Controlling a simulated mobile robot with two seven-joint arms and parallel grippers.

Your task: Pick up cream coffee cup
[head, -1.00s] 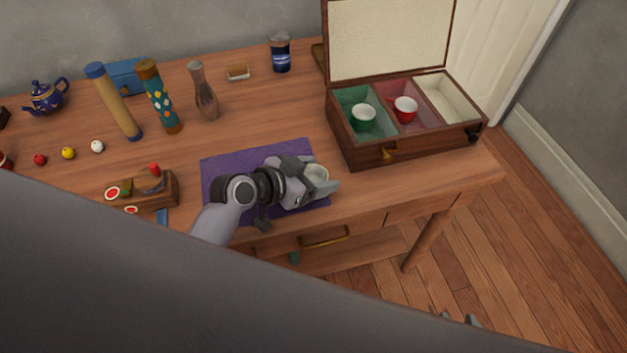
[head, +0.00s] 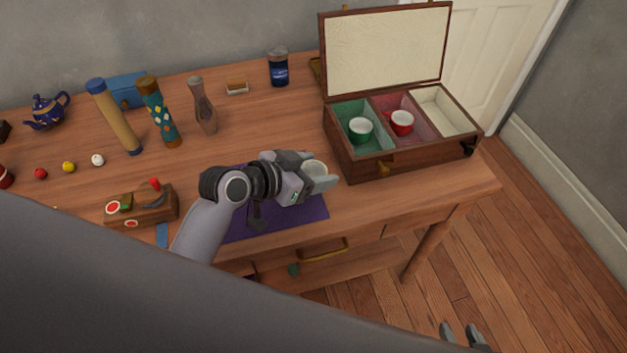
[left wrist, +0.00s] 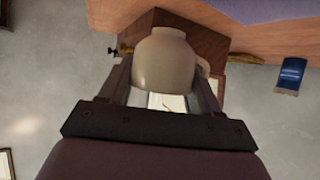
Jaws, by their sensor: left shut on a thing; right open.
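The cream coffee cup (head: 314,169) is between the fingers of my left gripper (head: 322,178), over the right part of the purple mat (head: 290,222). In the left wrist view the cream cup (left wrist: 166,62) sits between both fingers of the left gripper (left wrist: 165,85), which is shut on it. It appears held above the mat; the arm hides part of the mat. My right gripper (head: 464,336) is at the bottom edge of the head view, off the table, with its fingers apart and nothing seen between them.
An open wooden box (head: 400,160) stands to the right, with a green cup (head: 361,130) and a red cup (head: 401,123) in lined compartments; its cream compartment (head: 440,108) is empty.

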